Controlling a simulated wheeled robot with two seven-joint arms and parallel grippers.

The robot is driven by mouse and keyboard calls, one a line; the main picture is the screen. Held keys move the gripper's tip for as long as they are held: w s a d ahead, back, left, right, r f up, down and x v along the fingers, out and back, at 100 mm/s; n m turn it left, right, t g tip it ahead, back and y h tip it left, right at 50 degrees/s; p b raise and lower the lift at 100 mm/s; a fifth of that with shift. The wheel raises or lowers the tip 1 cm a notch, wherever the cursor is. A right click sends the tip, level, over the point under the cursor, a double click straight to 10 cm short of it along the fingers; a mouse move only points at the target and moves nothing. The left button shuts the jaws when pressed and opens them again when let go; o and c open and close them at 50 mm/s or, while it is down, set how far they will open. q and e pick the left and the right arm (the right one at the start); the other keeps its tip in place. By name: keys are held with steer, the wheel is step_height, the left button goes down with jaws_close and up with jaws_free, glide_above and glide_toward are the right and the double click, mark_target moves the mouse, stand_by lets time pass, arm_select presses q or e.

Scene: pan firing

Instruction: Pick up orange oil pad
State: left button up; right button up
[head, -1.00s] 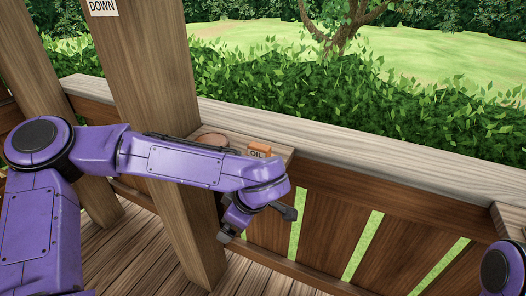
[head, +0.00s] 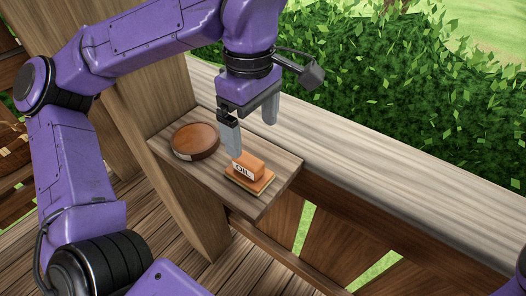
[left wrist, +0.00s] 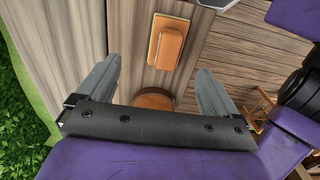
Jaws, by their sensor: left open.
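The orange oil pad (head: 250,168), a small block with an OIL label and a paler layer beneath, lies on a small wooden shelf (head: 222,188). In the left wrist view, the pad (left wrist: 169,45) lies ahead of the fingertips, between their lines. My left gripper (head: 250,130) is open and empty, with its fingers pointing down above the shelf, close to the pad. One finger shows just left of and behind the pad in the head view. In the left wrist view my left gripper (left wrist: 155,80) has its fingers wide apart. My right gripper does not show.
A round brown wooden disc (head: 195,140) sits on the shelf left of the pad. A wooden post (head: 160,100) stands behind it on the left. A long railing (head: 380,170) runs along the back, with hedge beyond.

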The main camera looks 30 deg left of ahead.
mark_target(251, 161)
arm_select(q)
steer(key=f, duration=0.1)
steer(key=s+f, duration=0.1)
steer(key=f, duration=0.2)
steer(key=shift+s, duration=0.35)
steer(key=f, duration=0.5)
steer(key=shift+w+d+f, duration=0.15)
steer(key=shift+w, duration=0.1)
steer(key=shift+s+f, duration=0.15)
steer(key=c, duration=1.2)
